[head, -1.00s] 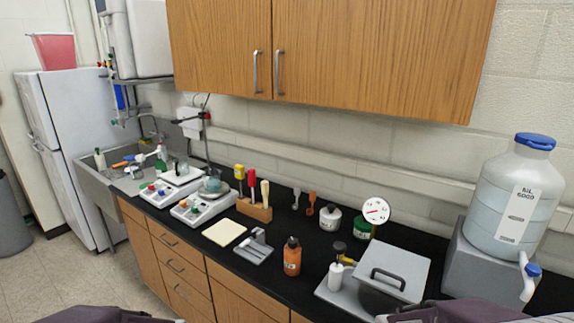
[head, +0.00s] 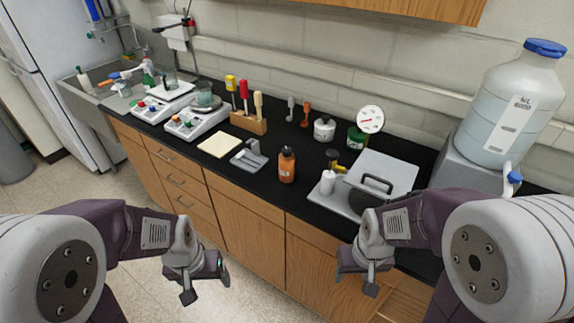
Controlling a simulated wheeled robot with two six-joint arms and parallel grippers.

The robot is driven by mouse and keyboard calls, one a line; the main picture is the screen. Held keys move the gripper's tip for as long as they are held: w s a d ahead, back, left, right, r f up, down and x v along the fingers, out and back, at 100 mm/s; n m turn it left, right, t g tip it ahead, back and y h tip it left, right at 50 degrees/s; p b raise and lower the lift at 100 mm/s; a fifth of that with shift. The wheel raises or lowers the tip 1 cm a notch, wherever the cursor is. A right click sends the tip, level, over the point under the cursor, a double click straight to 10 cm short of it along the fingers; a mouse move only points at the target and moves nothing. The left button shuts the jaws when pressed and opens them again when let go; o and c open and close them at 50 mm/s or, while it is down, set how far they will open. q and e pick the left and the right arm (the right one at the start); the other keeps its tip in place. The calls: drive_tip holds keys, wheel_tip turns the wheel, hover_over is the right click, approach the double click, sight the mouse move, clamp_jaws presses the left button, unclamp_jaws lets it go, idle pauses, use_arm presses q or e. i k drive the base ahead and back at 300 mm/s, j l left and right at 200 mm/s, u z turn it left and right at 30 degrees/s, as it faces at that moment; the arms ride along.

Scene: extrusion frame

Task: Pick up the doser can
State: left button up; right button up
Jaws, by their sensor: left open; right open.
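No label that I can read says which item is the doser can. A squat white can (head: 324,129) with a small cap stands at the back of the black counter, beside a dark green can (head: 357,136). An orange bottle (head: 287,165) with a black cap stands nearer the front edge. My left gripper (head: 206,283) is open and empty in front of the drawers, well short of the counter items. My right gripper (head: 367,277) is open and empty, in front of the counter edge below the grey lidded unit.
A grey lidded unit (head: 388,172) with a black handle and a white pump bottle (head: 327,183) stand right of the orange bottle. A grey tray (head: 248,161), a pale pad (head: 219,145) and a wooden tool block (head: 249,122) are left. A large water jug (head: 510,110) stands far right.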

sight(286, 166)
drive_tip(key=i+j+z, duration=0.25)
drive_tip(key=j, duration=0.35)
drive_tip(key=i+j+z, duration=0.25)
drive_tip(key=j, duration=0.35)
drive_tip(key=i+j+z, duration=0.1)
drive_tip(key=j+z, duration=0.15)
drive_tip(key=j, duration=0.35)
drive_tip(key=i+j+z, duration=0.1)
drive_tip(key=j+z, duration=0.15)
drive_tip(key=j, duration=0.45)
drive_tip(key=j+z, duration=0.25)
drive_tip(key=j, duration=0.45)
drive_tip(key=i+j+z, duration=0.1)
drive_tip(key=j, duration=0.25)
drive_tip(key=i, duration=0.05)
